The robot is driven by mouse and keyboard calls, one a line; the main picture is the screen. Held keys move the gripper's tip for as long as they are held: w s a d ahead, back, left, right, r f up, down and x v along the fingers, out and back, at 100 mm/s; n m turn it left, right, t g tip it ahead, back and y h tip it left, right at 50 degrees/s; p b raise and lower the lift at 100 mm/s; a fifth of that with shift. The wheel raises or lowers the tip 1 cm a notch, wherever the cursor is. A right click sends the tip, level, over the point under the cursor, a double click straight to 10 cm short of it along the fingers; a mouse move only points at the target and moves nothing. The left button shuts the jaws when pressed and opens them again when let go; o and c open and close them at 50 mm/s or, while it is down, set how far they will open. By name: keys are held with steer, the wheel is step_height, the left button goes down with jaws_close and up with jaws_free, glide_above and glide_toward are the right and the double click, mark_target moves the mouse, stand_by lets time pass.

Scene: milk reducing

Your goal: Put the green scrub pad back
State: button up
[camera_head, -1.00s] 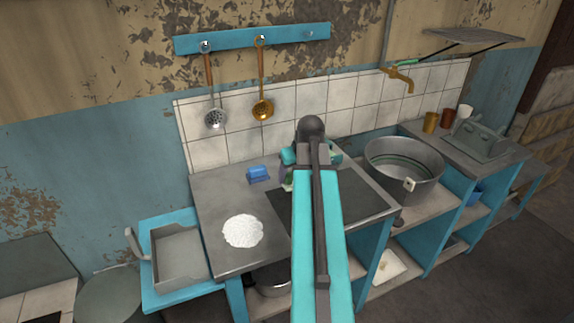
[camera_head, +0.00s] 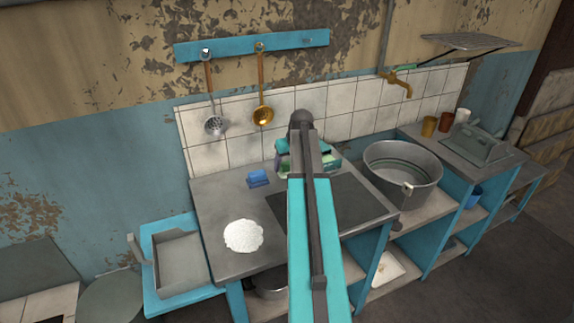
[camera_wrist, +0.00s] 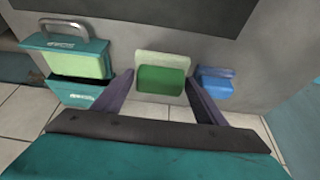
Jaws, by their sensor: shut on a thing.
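The green scrub pad (camera_wrist: 162,80), with a paler strip along its upper edge, is between the two fingers of my gripper (camera_wrist: 162,88) in the wrist view. My gripper is shut on it. In the camera_head view my arm hides most of the gripper, and only a bit of green (camera_head: 283,166) shows left of the arm. A teal box (camera_wrist: 75,92) with a metal handle and a pale green part stands left of the pad in the wrist view. It is partly hidden behind my arm in the camera_head view. I cannot tell if the pad touches the counter.
A blue block (camera_head: 258,178) lies on the grey counter (camera_head: 215,198), near the pad. A white heap (camera_head: 243,236) is at the counter's front left. A metal tub (camera_head: 403,175) stands right of the counter's dark panel (camera_head: 362,205). The tiled wall (camera_head: 240,138) closes the back.

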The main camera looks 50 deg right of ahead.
mark_target(287, 165)
steer(key=shift+w+d+f+p, duration=0.1)
steer(key=shift+w+d+p, duration=0.1)
steer(key=shift+w+d, duration=0.6)
steer(key=shift+w+d+f+p, duration=0.15)
steer(key=shift+w+d, duration=0.3)
steer(key=shift+w, duration=0.5)
steer(key=shift+f+p, duration=0.6)
steer(key=shift+f, duration=1.1)
steer(key=shift+f, duration=0.15)
steer(key=o, duration=1)
steer(key=shift+b+v, duration=0.95)
steer(key=shift+v, duration=5.2)
